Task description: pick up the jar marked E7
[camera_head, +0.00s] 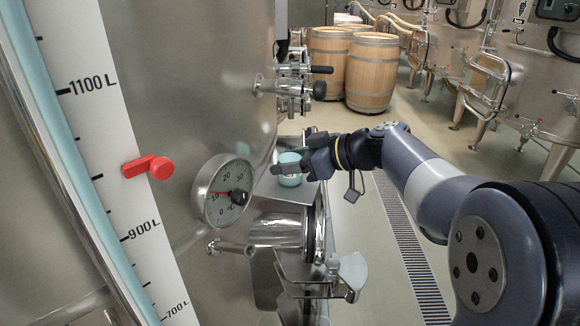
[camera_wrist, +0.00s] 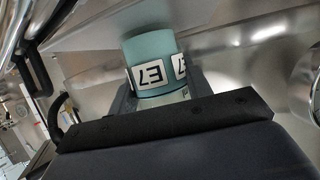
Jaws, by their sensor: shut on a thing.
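The jar marked E7 (camera_head: 289,181) is a small pale teal cylinder. It shows in the head view over a steel ledge by the big vat, partly hidden by my gripper. In the wrist view the jar (camera_wrist: 148,47) is close up, and its white label (camera_wrist: 150,75) appears upside down, reading E7 when turned. My gripper (camera_head: 290,168) is shut on the jar, with one dark finger on each side in the wrist view. I cannot tell whether the jar touches the ledge.
The vat (camera_head: 190,80) with a dial gauge (camera_head: 222,191) stands close on the left. Steel valves (camera_head: 295,88) stick out above the ledge (camera_head: 300,192), and a hatch fitting (camera_head: 285,230) lies below. Barrels (camera_head: 370,72) stand behind. The floor right of the drain grate (camera_head: 410,255) looks clear.

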